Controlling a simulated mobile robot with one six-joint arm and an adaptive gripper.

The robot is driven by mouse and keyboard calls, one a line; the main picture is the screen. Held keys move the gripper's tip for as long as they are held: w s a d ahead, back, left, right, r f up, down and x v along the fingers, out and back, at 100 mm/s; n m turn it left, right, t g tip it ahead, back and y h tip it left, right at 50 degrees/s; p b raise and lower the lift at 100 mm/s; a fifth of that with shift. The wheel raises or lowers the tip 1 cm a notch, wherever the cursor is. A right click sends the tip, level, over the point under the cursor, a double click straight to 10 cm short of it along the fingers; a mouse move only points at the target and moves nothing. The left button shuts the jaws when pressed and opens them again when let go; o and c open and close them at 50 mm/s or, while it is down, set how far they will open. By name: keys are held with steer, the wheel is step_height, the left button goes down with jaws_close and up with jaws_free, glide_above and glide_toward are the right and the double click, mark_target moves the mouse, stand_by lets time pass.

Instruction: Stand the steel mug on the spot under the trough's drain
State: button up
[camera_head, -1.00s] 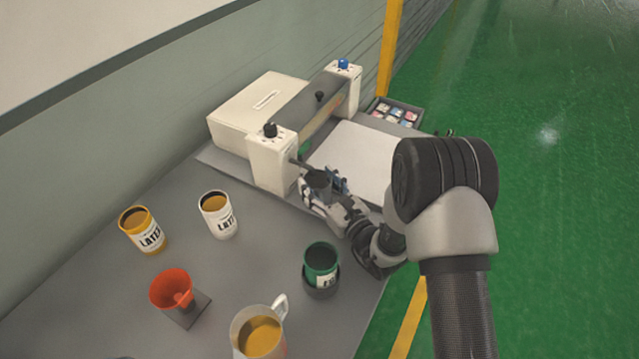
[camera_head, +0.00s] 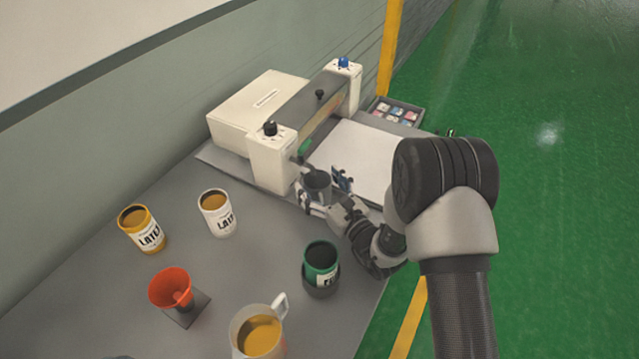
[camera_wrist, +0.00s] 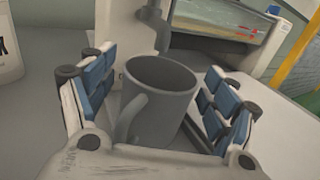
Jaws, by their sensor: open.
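The steel mug (camera_wrist: 158,100) stands upright between the spread fingers of my gripper (camera_wrist: 155,110) in the wrist view, its handle toward the palm. Blue finger pads stand apart from the mug on both sides. In the head view the mug (camera_head: 316,186) is beside the near end of the white machine, with my gripper (camera_head: 325,192) open around it. A grey drain spout (camera_wrist: 155,25) comes down just behind and above the mug's rim. The trough (camera_head: 325,122) runs between the machine's two white end posts. The spot under the mug is hidden.
A green can (camera_head: 320,262) in a dark holder stands near my forearm. A yellow can (camera_head: 142,230), a white can (camera_head: 218,214), a red funnel (camera_head: 171,288) and a jug of amber liquid (camera_head: 259,335) stand on the grey table. A white sheet (camera_head: 357,155) lies right of the machine.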

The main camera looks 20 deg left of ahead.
steer(key=v, duration=1.2)
